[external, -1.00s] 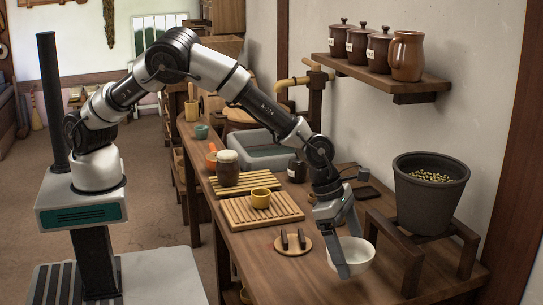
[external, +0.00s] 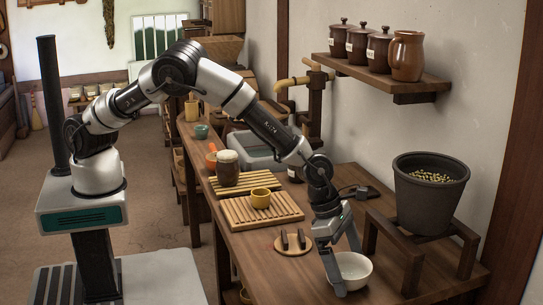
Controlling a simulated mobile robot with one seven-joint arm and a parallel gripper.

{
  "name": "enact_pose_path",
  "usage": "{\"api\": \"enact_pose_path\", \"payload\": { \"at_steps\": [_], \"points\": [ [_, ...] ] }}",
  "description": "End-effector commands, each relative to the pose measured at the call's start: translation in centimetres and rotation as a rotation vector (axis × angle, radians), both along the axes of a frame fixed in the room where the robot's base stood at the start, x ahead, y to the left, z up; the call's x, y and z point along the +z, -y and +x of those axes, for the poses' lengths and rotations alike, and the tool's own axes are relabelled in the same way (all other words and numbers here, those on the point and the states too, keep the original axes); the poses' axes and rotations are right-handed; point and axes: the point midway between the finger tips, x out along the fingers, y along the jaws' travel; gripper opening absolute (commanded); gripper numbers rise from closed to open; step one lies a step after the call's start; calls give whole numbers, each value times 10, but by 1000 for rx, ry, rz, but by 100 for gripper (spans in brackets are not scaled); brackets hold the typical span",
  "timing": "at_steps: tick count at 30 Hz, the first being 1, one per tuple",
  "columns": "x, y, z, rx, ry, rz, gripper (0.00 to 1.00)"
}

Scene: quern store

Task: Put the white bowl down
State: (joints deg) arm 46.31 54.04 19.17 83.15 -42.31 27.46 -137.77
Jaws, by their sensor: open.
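The white bowl (external: 353,270) sits upright on the wooden counter (external: 385,291), at its near right part, in the external view. My gripper (external: 348,271) points down at the bowl with its fingers apart. One finger shows outside the bowl's left side and the other is over or behind its far side. I cannot tell whether either finger touches the bowl. The bowl's left side is partly hidden by the near finger.
A wooden stand (external: 396,250) with a dark grain pot (external: 428,205) is close on the right. A round board (external: 293,245) with two dark pegs lies to the left.

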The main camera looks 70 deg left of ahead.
Motion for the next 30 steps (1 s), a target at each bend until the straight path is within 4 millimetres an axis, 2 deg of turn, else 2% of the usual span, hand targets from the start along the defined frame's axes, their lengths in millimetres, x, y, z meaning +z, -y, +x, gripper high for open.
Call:
{"api": "enact_pose_path", "payload": {
  "at_steps": [5, 12, 18, 23, 30],
  "points": [
    [19, -3, -4, 0, 1, -1, 100],
    [68, -18, -18, 1, 2, -2, 100],
    [100, -27, -28, -1, 2, -2, 100],
    [112, -31, -32, 0, 1, -1, 100],
    [113, -33, -33, 0, -1, 1, 100]
  ]
}}
